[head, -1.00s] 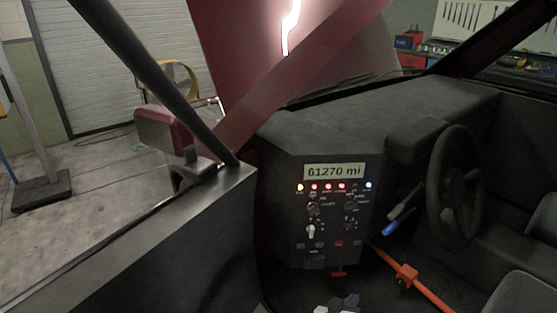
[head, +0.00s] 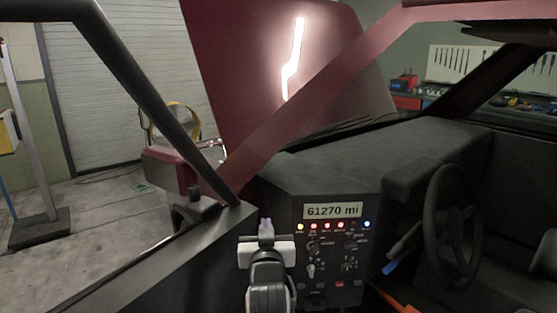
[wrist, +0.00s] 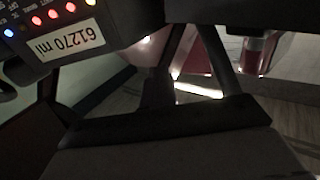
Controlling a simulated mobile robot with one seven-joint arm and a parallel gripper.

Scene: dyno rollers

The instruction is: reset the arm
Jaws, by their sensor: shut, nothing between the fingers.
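My gripper (head: 265,229) is in the lower middle of the head view, at the end of my white and dark arm. It is shut and empty. It stands in front of the left edge of the dashboard control panel (head: 335,245), apart from the switches as far as I can tell. In the wrist view the panel's display (wrist: 72,42) reads 61270 mi upside down at the upper left, with lit lamps beside it. The fingertips are not clear in the wrist view.
The car door (head: 150,265) with its mirror (head: 172,170) is on the left. The steering wheel (head: 455,228) is on the right, with a blue-tipped stalk (head: 392,266) beside it. An orange bar (head: 395,302) lies low in the cabin. The raised red hood (head: 240,60) stands ahead.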

